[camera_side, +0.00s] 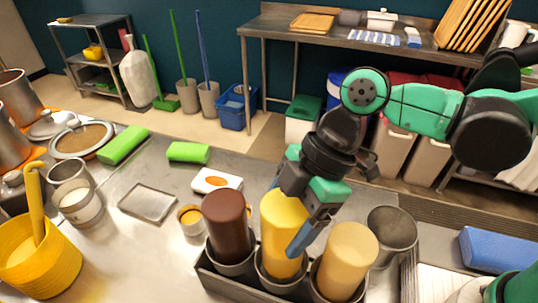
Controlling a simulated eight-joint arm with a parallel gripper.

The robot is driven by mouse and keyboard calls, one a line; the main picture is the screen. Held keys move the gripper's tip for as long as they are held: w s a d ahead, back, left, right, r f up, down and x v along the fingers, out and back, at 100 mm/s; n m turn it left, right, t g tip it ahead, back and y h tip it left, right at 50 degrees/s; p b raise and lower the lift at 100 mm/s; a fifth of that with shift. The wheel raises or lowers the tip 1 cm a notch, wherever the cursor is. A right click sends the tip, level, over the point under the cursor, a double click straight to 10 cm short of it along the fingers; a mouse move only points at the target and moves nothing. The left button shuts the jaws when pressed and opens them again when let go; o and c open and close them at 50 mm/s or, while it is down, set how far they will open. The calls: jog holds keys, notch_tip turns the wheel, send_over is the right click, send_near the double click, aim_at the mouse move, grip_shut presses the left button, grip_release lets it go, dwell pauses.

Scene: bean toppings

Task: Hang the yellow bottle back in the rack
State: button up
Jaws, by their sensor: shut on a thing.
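The yellow bottle (280,220) stands upside down with its lower end inside the middle holder of the dark metal rack (227,287). My gripper (297,225) comes down over it from above and right, shut on the bottle's upper part. One blue finger shows on the bottle's near right side; the other finger is mostly hidden behind it. A brown bottle (225,217) sits in the left holder and a pale cream bottle (348,252) in the right holder. Whether the yellow bottle is fully seated cannot be told.
A metal cup (391,232) stands right behind the rack. A small cup (190,219), a white box (217,181) and a metal tray (148,203) lie to the left. A yellow bucket (45,265) is at far left. Bare counter lies between bucket and rack.

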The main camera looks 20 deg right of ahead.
aim_at(280, 207)
jog(key=shift+f, duration=1.35)
jog(key=o, duration=0.6)
jog(key=shift+r, duration=3.75)
jog(key=w+d+f+m+t+h, duration=0.1)
jog(key=d+m+t+h, duration=0.1)
jog(key=d+m, duration=0.6)
jog(key=w+d+f+m+t+h, duration=0.1)
jog(key=w+d+m+t+h, duration=0.1)
jog(key=d+m+t, duration=0.3)
jog(key=d+m+h, duration=0.1)
jog(key=d+m, duration=0.3)
jog(key=d, duration=0.4)
jog(key=shift+f+m, duration=0.2)
jog(key=shift+m, duration=0.1)
